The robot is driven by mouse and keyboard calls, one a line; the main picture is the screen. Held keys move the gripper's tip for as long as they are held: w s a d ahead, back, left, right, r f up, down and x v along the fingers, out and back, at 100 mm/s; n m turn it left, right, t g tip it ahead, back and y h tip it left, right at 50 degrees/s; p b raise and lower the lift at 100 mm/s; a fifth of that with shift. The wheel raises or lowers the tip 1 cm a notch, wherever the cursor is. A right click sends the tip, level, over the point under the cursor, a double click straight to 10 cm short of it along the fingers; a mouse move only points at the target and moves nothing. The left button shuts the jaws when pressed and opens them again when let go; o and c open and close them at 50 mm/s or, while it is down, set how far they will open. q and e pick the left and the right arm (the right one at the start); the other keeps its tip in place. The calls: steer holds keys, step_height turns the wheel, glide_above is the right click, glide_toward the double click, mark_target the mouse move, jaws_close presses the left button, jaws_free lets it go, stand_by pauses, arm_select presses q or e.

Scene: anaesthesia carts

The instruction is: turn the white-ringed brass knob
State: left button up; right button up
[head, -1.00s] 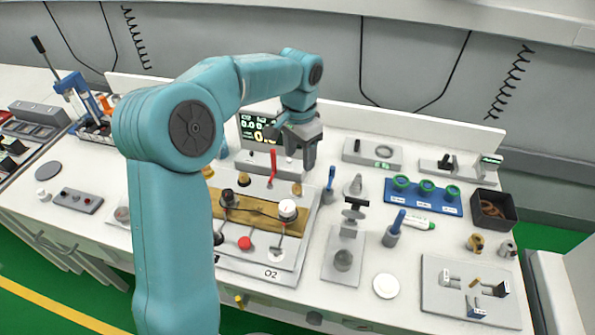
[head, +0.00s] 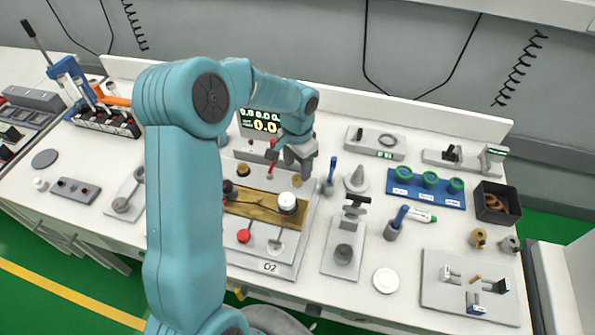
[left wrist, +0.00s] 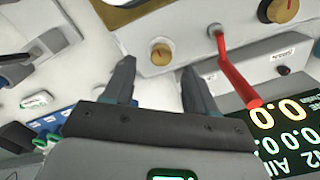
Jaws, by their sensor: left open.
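A small brass knob (left wrist: 162,52) with a pale rim sits on a light panel in the left wrist view, just beyond and between my fingertips. In the head view this brass knob (head: 296,181) is near the upper right of the O2 panel, partly close under my gripper. A second, larger brass knob (left wrist: 282,10) is at the top right of the wrist view. My left gripper (head: 300,171) is open and empty, and both fingers (left wrist: 158,68) show apart in the wrist view. My right gripper is not in view.
A red lever (left wrist: 238,72) stands beside the small knob. A white round knob (head: 287,202) and a red button (head: 243,236) are on the O2 panel (head: 272,267). A lit display (head: 260,123) is behind. A grey clamp fixture (head: 343,255) stands to the right.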

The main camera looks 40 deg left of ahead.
mark_target(297, 178)
arm_select(q)
step_height(297, 178, down, 4)
steer(key=shift+a+f, duration=0.1)
steer(key=shift+a, duration=0.05)
steer(key=shift+f, duration=0.1)
steer(key=c, duration=1.1)
steer(key=shift+o, duration=0.2)
